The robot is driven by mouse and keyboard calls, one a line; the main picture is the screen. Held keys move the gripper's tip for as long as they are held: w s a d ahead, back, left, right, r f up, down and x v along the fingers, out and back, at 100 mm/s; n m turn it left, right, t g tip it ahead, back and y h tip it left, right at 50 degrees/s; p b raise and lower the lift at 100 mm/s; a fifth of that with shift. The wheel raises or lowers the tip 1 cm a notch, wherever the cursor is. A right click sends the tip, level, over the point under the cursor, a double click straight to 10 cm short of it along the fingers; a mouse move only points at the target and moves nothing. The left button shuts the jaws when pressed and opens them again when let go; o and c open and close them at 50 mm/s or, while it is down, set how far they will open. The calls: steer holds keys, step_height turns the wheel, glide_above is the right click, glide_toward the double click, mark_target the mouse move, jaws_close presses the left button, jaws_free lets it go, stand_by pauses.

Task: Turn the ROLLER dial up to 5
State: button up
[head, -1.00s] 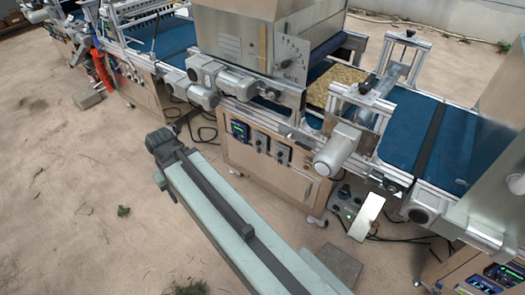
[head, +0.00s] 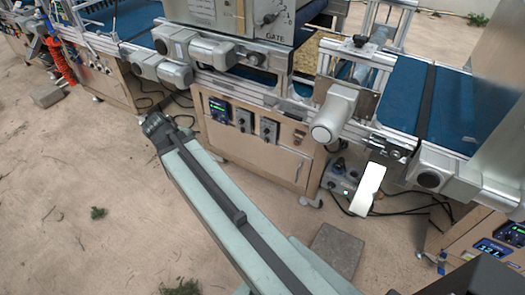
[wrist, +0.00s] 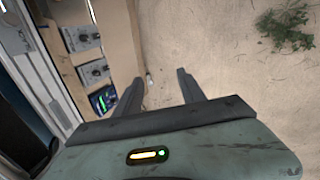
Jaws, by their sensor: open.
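The control panel sits on the tan cabinet (head: 225,150) under the machine. It has a small lit display (head: 219,110) and two grey dial boxes, a left one (head: 244,119) and a right one (head: 269,130). Their labels are too small to read, so I cannot tell which is ROLLER. In the wrist view the display (wrist: 102,99) and the two dial boxes (wrist: 94,71) (wrist: 80,37) lie at the left. My gripper (wrist: 162,84) is open and empty, over the floor beside the cabinet and apart from the dials. In the head view its fingers are hard to make out.
A GATE dial (head: 268,18) is on the metal hopper above. Silver motors (head: 335,115) jut out from the frame. A pedal-like white plate (head: 367,190) and cables lie on the floor at right. A grey slab (head: 337,248) lies nearer.

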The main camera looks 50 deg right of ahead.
steer(key=w+d+f+n+h+b, duration=0.2)
steer(key=d+f+n+h+b, duration=0.45)
steer(key=d+f+b, duration=0.9)
steer(key=n+t+h+b, duration=0.2)
steer(key=n+h+b, duration=0.4)
steer(key=n+b, duration=1.1)
glide_toward(265, 133)
steer(key=m+b, duration=0.5)
steer(key=d, duration=0.2)
steer(key=w+d, duration=0.1)
steer(key=d, duration=0.5)
steer(key=shift+w+d+f, duration=0.2)
steer(key=shift+w+f, duration=0.05)
steer(key=shift+f, duration=0.1)
steer(key=shift+c, duration=0.4)
jaws_close()
